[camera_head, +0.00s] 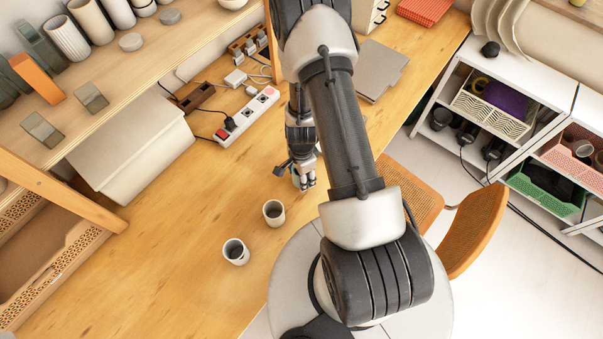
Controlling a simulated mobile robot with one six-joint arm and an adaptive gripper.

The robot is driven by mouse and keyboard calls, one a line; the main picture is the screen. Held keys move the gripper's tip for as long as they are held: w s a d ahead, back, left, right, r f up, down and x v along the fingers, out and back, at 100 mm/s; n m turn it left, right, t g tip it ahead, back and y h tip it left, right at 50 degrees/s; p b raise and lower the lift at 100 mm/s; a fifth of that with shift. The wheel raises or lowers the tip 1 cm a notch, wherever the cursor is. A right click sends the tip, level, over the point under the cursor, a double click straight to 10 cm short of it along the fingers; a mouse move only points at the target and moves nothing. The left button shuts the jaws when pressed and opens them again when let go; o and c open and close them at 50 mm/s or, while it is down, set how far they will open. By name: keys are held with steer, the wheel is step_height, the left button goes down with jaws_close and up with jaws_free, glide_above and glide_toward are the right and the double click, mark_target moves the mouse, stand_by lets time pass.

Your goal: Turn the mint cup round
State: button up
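My gripper (297,174) is low over the wooden desk, partly hidden by my own arm. A small pale, faintly greenish thing (302,181), perhaps the mint cup, shows at its fingers. I cannot tell whether the fingers are closed on it or only around it. A cream cup (273,217) stands upright on the desk, below and left of the gripper and apart from it. A whitish cup (236,255) with a grey inside stands further down and left. Neither of these two looks clearly mint, and no handle can be made out.
A white power strip (247,118) with cables lies behind the gripper to the left. A raised wooden shelf (150,60) holds cups and blocks. A laptop (381,70) lies at the upper right. A chair (478,228) stands at the desk's right edge. The lower-left desk is clear.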

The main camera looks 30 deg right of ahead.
steer(key=m, duration=0.4)
steer(key=shift+m, duration=0.3)
steer(key=m, duration=0.5)
steer(key=shift+m, duration=0.4)
steer(key=m, duration=1.1)
steer(key=shift+f+m, duration=0.2)
steer(key=shift+m, duration=0.4)
steer(key=shift+f+b, duration=0.65)
steer(key=shift+b, duration=0.1)
steer(key=shift+f, duration=0.2)
steer(key=o, duration=1.2)
steer(key=shift+o, duration=0.2)
